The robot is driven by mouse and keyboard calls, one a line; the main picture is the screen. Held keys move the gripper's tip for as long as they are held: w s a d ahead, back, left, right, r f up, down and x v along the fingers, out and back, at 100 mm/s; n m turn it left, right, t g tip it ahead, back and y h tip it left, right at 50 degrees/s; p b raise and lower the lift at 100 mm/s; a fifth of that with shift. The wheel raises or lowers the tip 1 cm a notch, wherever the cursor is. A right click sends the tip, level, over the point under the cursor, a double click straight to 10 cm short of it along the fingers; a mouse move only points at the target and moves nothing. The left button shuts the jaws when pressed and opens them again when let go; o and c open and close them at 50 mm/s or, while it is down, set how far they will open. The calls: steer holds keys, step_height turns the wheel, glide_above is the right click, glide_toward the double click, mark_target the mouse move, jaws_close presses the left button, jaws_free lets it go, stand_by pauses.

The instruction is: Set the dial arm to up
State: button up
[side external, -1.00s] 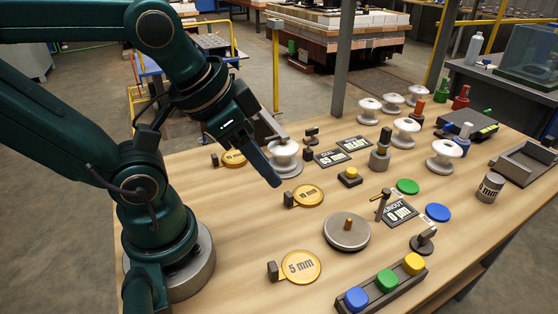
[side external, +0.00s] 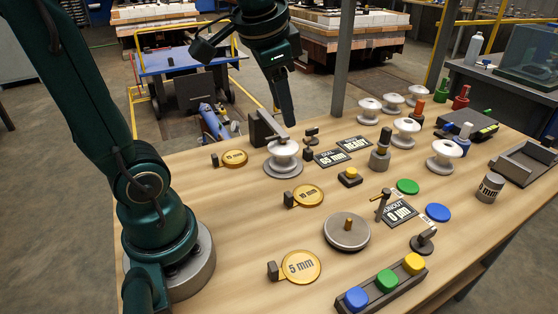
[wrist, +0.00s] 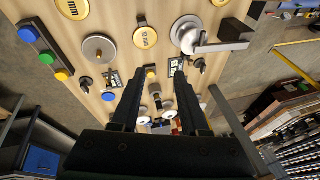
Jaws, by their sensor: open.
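A grey bar (side external: 270,127) reaches from a dark upright block (side external: 258,128) over the top of a white insulator (side external: 284,149) on a round base. It looks like the dial arm and lies roughly level. In the wrist view the bar (wrist: 218,47) shows at upper right, above the insulator (wrist: 187,34). A dark display reading "DIAL 65 mm" (side external: 333,158) lies to the right of the insulator. My gripper (side external: 288,119) is open and empty, pointing down above and behind the insulator in the side view.
A display reading "READY" (side external: 354,144), a small lever post (side external: 311,135) and a yellow button (side external: 350,173) stand nearby. A round turntable (side external: 347,232) and a three-button box (side external: 385,283) are nearer the front. More insulators (side external: 406,131) stand to the right.

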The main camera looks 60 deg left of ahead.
steer(key=w+a+g, duration=0.2)
steer(key=w+a, duration=0.1)
steer(key=a, duration=0.2)
steer(key=n+g, duration=0.2)
glide_above(272, 137)
steer(key=d+x, duration=0.1)
steer(key=x, duration=0.4)
step_height(272, 137, down, 6)
steer(key=shift+d+f, duration=0.1)
steer(key=shift+f, duration=0.1)
steer(key=shift+d+f, duration=0.2)
steer(key=s+d+r+m+t, duration=0.2)
steer(key=d+r+t, duration=0.1)
steer(key=d+r, duration=0.65)
steer(key=s+d+f+n+t+h, duration=0.1)
steer(key=s+d+f+t+h, duration=0.1)
steer(key=s+d, duration=0.7)
steer(key=shift+d+f+n+t, duration=0.4)
steer(key=shift+f, duration=0.2)
